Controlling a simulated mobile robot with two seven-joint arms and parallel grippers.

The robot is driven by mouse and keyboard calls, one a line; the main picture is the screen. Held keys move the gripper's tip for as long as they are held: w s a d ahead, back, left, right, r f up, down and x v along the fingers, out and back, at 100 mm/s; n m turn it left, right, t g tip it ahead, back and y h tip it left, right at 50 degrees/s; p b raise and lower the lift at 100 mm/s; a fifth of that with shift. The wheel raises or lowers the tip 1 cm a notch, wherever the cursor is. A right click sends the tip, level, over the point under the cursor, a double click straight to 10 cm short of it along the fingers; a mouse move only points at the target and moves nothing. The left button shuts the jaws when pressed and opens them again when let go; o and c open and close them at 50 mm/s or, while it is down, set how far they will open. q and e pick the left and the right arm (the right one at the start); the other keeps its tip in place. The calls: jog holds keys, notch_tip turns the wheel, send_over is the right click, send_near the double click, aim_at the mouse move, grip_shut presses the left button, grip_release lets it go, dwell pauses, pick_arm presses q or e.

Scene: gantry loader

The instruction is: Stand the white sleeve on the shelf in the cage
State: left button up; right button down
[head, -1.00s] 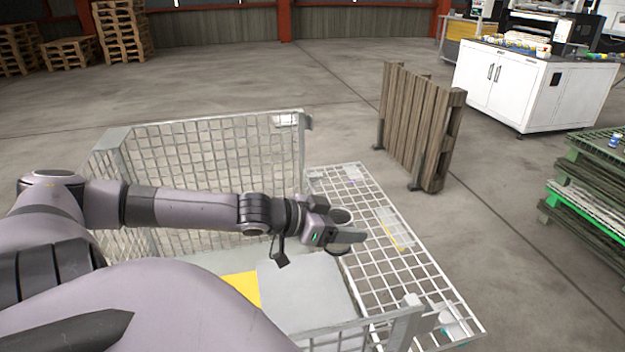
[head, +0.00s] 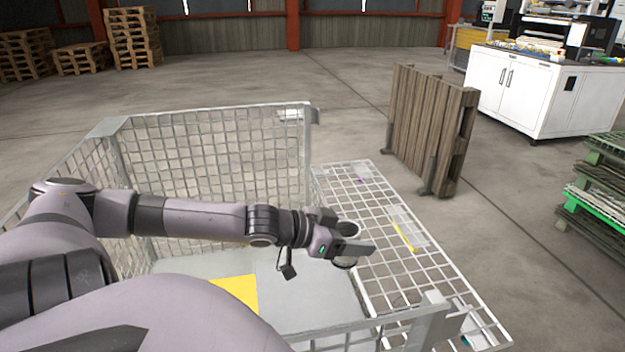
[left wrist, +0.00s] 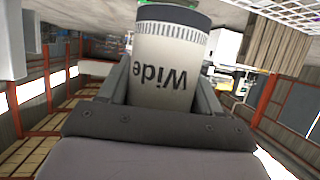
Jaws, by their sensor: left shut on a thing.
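My left gripper (head: 352,244) is shut on the white sleeve (left wrist: 172,70), which has a dark rim and the word "Wide" upside down in the left wrist view. In the head view the sleeve's round end (head: 347,229) shows beside the fingers, with the rest mostly hidden. The wire-mesh cage (head: 215,160) is below and around my left arm. Inside it lies a flat grey surface, seemingly the shelf (head: 310,303), with a yellow patch (head: 236,292). The gripper is above the cage's right side, apart from that surface. My right gripper is not in view.
A lowered mesh panel (head: 437,287) extends from the cage's right side. A wooden pallet (head: 428,130) stands upright beyond it. A white cabinet (head: 540,95) and stacked pallets (head: 600,195) are at the right. The floor between is clear.

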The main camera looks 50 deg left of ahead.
pick_arm(q)
jog(key=shift+f+b, duration=3.25)
jog(key=shift+f, duration=6.85)
jog(key=shift+f, duration=0.15)
jog(key=o, duration=1.4)
